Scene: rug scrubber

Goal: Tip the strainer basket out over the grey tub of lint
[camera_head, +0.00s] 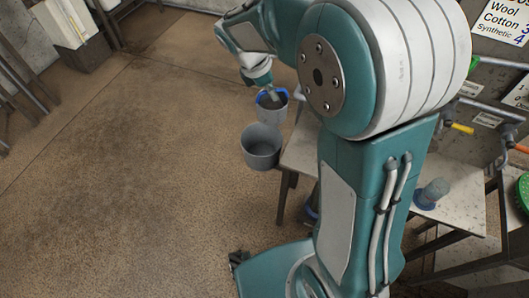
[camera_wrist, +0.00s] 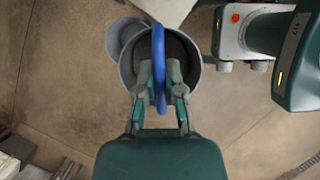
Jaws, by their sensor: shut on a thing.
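My gripper (camera_head: 270,92) is shut on the blue handle (camera_wrist: 159,42) of the grey strainer basket (camera_head: 272,112). In the wrist view the basket (camera_wrist: 194,52) hangs below the fingers, its round mouth facing up and its inside dark. It looks upright. What lies in it cannot be made out. The grey tub (camera_head: 261,152) stands just in front of and below the basket in the head view. In the wrist view only the tub's edge (camera_wrist: 121,34) shows, at the upper left from behind the basket. The tub's inside looks grey; I cannot make out the lint.
A light table (camera_head: 300,150) stands right of the tub, partly hidden by my arm. A blue-grey cup-like thing (camera_head: 432,192) stands on another surface at the right. A sign (camera_head: 505,20) hangs at the upper right. The brown floor (camera_head: 110,180) at the left is clear.

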